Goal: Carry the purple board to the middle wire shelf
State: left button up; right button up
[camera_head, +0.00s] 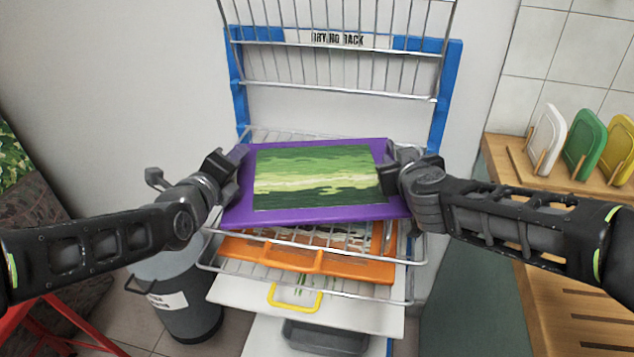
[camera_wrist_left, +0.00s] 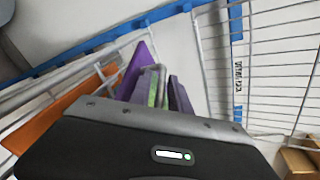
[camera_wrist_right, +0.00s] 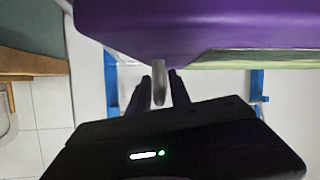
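The purple board (camera_head: 300,214) carries a green striped picture and lies nearly flat between my two grippers, in front of the blue-framed drying rack (camera_head: 239,95). My left gripper (camera_head: 236,165) is at its left edge; the left wrist view shows the fingers closed around a purple edge (camera_wrist_left: 134,70). My right gripper (camera_head: 390,172) is at its right edge; the right wrist view shows the board's purple underside or rim (camera_wrist_right: 190,28) close to the fingers (camera_wrist_right: 158,85), which pinch a grey piece. The board is over a wire shelf (camera_head: 268,240); contact with the wires is hidden.
An orange board (camera_head: 240,247) lies on the shelf below, with a white board with a yellow handle (camera_head: 240,294) under it. Raised wire shelves (camera_head: 340,90) stand above. A grey bin (camera_head: 175,290) is at left. A wooden counter (camera_head: 500,165) with upright coloured boards is at right.

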pick_arm(q)
jog(key=shift+o, duration=0.8)
jog(key=shift+d, duration=0.1)
pick_arm(e)
jog(key=shift+o, duration=0.7)
pick_arm(q)
jog(key=shift+s, duration=0.1)
jog(key=v, duration=1.2)
pick_arm(e)
jog(key=shift+s, duration=0.1)
notch_tip(320, 180, up, 4)
send_over(406, 209)
jog(key=w, duration=0.1)
jog(key=shift+w, duration=0.15)
jog(key=shift+v, duration=0.75)
